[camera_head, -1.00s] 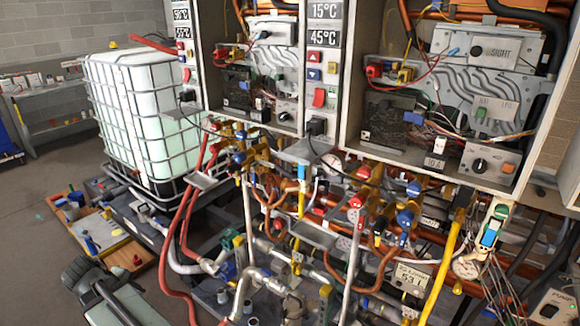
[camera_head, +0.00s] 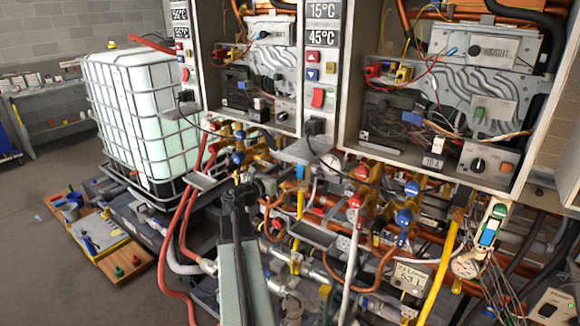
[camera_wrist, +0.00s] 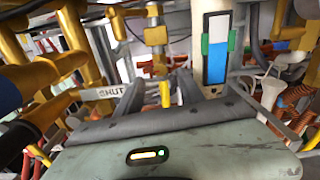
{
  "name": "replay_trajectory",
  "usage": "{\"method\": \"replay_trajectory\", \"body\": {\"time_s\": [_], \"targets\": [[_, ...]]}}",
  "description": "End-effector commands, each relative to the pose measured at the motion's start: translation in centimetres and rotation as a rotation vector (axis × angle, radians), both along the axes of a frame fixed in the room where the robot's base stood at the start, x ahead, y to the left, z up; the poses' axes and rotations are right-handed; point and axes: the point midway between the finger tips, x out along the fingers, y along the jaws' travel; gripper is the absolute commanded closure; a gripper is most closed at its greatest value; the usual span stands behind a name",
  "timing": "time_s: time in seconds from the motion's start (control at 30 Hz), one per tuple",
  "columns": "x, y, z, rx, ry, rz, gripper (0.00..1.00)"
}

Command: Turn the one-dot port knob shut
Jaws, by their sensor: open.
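Several red and blue round knobs sit on the brass valves below the heater cabinets. In the head view I see a red knob (camera_head: 355,201), a blue knob (camera_head: 403,217), a higher red knob (camera_head: 362,172) and a blue knob at left (camera_head: 238,158). Their dots are too small to read, so I cannot tell which is the one-dot port knob. My gripper (camera_head: 262,186) is raised in front of the pipes, left of the red knobs. In the wrist view my open gripper (camera_wrist: 160,84) points toward yellow pipes. A small plate reading "SHUT" (camera_wrist: 98,92) shows beside its left finger.
A white post with a blue and white gauge (camera_wrist: 217,50) stands close on the right in the wrist view. Hoses and pipes crowd the space around my gripper.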

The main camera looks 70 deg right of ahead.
Motion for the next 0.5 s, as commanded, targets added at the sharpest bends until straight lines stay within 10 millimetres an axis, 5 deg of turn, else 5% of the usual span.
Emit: {"method": "replay_trajectory", "body": {"time_s": [0.23,0.5], "targets": [[-1.0,-4.6,0.0,0.000,-0.002,0.000,0.55],[-1.3,-5.3,0.0,0.001,-0.002,0.001,0.55]]}}
